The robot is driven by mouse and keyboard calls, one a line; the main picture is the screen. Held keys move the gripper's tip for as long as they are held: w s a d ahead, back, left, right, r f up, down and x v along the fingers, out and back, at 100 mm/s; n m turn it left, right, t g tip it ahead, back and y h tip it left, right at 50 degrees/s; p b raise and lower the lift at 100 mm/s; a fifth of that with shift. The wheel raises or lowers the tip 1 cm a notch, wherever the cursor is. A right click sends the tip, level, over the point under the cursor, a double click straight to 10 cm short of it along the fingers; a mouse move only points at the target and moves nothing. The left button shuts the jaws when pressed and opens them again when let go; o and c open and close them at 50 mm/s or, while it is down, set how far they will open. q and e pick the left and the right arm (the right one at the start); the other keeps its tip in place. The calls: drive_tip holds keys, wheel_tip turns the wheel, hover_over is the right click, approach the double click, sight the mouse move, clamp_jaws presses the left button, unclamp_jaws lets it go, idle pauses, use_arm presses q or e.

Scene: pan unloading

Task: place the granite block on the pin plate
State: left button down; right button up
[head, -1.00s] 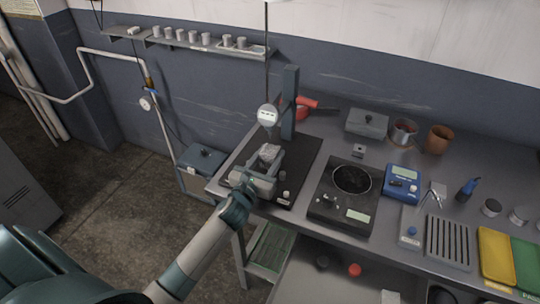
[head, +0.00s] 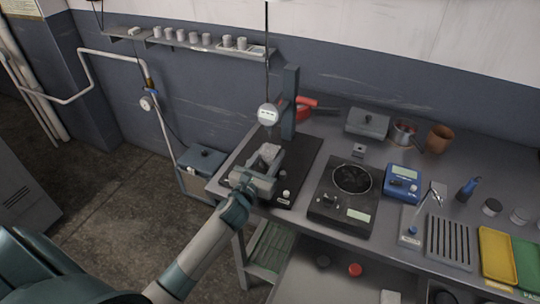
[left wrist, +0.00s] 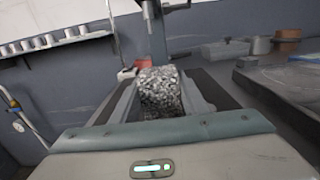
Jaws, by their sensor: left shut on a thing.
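The granite block (head: 266,154) is grey and speckled. It also shows in the left wrist view (left wrist: 160,92), held between the two fingers. My left gripper (head: 268,160) is shut on it, over the dark base plate (head: 304,158) of the dial gauge stand. The gripper hides the block's lower part, so I cannot tell whether it touches the base. I cannot make out pins on any surface, so I cannot tell for sure which thing is the pin plate. My right gripper is not in view.
The gauge's post (head: 289,103) and round dial (head: 268,115) stand just behind the block. To the right are a black device with a round top (head: 352,178), a blue meter (head: 402,184) and a slotted rack (head: 449,241). A grey lidded box (head: 367,123) stands behind.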

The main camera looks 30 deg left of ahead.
use_arm(q)
drive_tip(key=shift+s+d+f, duration=0.1)
drive_tip(key=shift+s+f, duration=0.05)
drive_tip(key=shift+f, duration=0.3)
drive_tip(key=shift+s+d+f, duration=0.1)
drive_tip(key=shift+f, duration=0.35)
drive_tip(key=c, duration=1)
unclamp_jaws()
drive_tip(key=shift+f, duration=0.1)
drive_tip(key=shift+s, duration=0.1)
drive_tip(key=shift+s+d+f+b, duration=0.1)
drive_tip(key=shift+s+f+b, duration=0.1)
drive_tip(key=shift+s+b, duration=0.2)
drive_tip(key=s+b, duration=0.1)
drive_tip(key=s, duration=0.3)
drive_tip(key=s+r+b, duration=0.1)
drive_tip(key=s, duration=0.4)
drive_tip(key=s+b, duration=0.1)
drive_tip(key=s, duration=0.4)
drive_tip(key=shift+d+r, duration=0.15)
drive_tip(key=shift+r, duration=0.15)
drive_tip(key=shift+s+r+b, duration=0.3)
drive_tip(key=shift+s, duration=0.65)
drive_tip(key=shift+s+f, duration=0.1)
